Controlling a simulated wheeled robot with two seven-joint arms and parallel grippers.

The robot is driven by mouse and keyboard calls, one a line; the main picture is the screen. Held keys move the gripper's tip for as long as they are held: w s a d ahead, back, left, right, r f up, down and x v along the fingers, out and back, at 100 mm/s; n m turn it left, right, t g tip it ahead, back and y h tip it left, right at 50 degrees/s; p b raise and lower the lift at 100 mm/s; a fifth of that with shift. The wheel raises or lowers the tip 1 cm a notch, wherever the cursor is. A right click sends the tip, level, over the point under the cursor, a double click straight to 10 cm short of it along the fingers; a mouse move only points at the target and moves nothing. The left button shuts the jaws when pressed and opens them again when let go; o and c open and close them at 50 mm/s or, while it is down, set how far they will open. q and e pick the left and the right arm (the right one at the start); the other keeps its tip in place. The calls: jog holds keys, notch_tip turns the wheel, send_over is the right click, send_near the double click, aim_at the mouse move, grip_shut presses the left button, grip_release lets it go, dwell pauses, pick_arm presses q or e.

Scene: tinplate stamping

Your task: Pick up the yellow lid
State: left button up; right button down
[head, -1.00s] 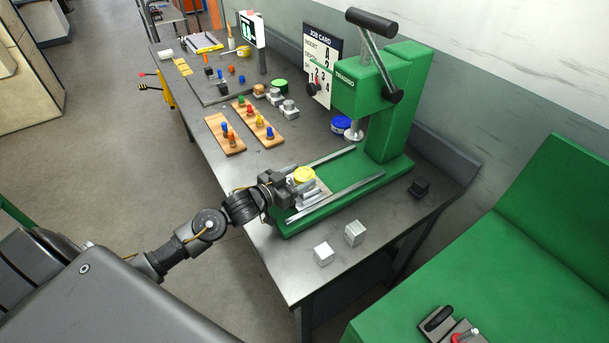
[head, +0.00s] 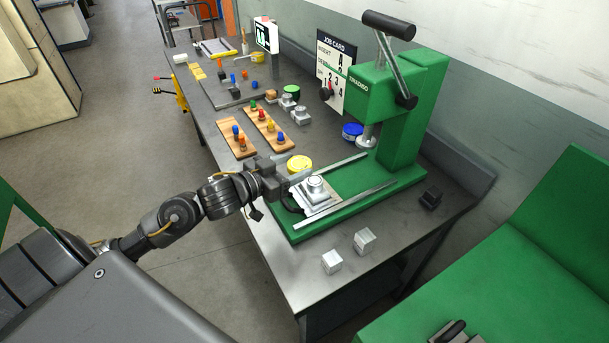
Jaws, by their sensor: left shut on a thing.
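The yellow lid (head: 299,163) is a small round disc beside the green press, near the fingers of my left gripper (head: 291,178). My left gripper is shut on the lid and holds it at the left side of the press bed. The fingers partly blend with the parts behind, so the exact grip is hard to see. A silver round piece (head: 316,186) sits on a pale plate on the press bed, just right of the gripper. My right gripper is not in view.
The green press (head: 402,130) stands on the grey bench with its lever up. Two metal blocks (head: 364,240) (head: 331,262) and a black block (head: 431,197) lie near its front. Wooden peg boards (head: 237,139), a blue lid (head: 352,131) and a green lid (head: 292,91) are farther back.

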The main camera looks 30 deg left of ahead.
pick_arm(q)
jog(key=s+a+r, duration=0.2)
jog(key=s+r, duration=0.1)
jog(key=s, duration=0.5)
jog(key=shift+r+p, duration=0.2)
jog(key=shift+p, duration=0.15)
jog(key=shift+d+f, duration=0.2)
jog(key=shift+f, duration=0.05)
jog(key=d+f, duration=0.1)
jog(key=d, duration=0.2)
jog(key=w+d+f+m+h, duration=0.1)
jog(key=d+f, duration=0.1)
jog(key=d, duration=0.1)
jog(key=d+f+g+h, duration=0.1)
jog(key=d, duration=0.2)
jog(key=shift+w+d+f+m+b, duration=0.15)
jog(key=shift+w+d+m+b, duration=0.15)
jog(key=shift+m, duration=0.1)
jog(key=shift+d, duration=0.2)
